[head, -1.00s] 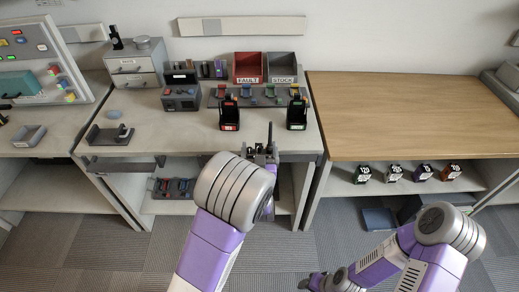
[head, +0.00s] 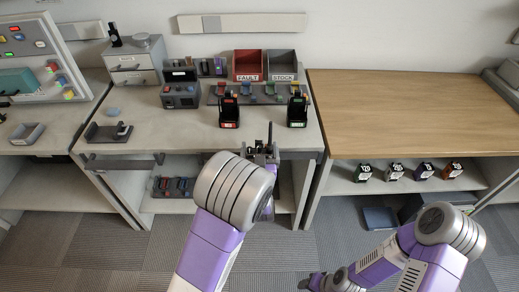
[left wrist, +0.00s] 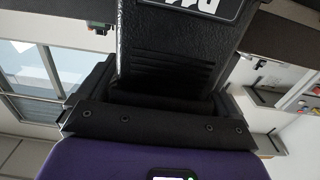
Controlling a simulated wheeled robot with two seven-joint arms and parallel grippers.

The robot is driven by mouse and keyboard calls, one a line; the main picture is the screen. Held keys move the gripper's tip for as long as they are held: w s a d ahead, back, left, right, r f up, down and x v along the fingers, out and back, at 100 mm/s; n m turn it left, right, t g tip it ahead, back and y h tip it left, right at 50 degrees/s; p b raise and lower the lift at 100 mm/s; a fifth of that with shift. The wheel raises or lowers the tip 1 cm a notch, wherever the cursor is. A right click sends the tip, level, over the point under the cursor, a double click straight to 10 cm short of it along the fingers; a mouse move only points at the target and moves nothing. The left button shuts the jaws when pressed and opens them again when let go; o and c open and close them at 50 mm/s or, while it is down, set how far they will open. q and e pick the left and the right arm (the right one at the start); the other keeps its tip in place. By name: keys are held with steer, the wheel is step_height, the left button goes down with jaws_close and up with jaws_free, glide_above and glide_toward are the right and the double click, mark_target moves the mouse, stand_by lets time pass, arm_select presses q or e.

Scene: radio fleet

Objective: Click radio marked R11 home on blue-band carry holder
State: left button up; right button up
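My left gripper (head: 262,153) is shut on a black radio (left wrist: 168,50), just in front of the middle bench's front edge. In the left wrist view the radio sits between the fingers; its white label is upside down and cut off, so I cannot read the full number. Its antenna (head: 270,133) points up in the head view. The blue-band holder (head: 247,91) appears in the row of colour-marked holders at the back of the bench, beyond and apart from the gripper. My right gripper (head: 312,283) is low at the bottom edge; its fingers are unclear.
Two black upright units (head: 229,117) (head: 297,113) stand on the bench between gripper and holder row. FAULT (head: 248,77) and STOCK (head: 283,77) bins are behind. Several radios (head: 396,172) stand on the right shelf. The wooden tabletop (head: 405,110) is clear.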

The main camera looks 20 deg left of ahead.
arm_select(q)
steer(key=shift+o, duration=0.3)
steer(key=p+v, duration=0.1)
steer(key=v, duration=0.6)
steer(key=shift+s, duration=0.3)
steer(key=shift+d, duration=0.1)
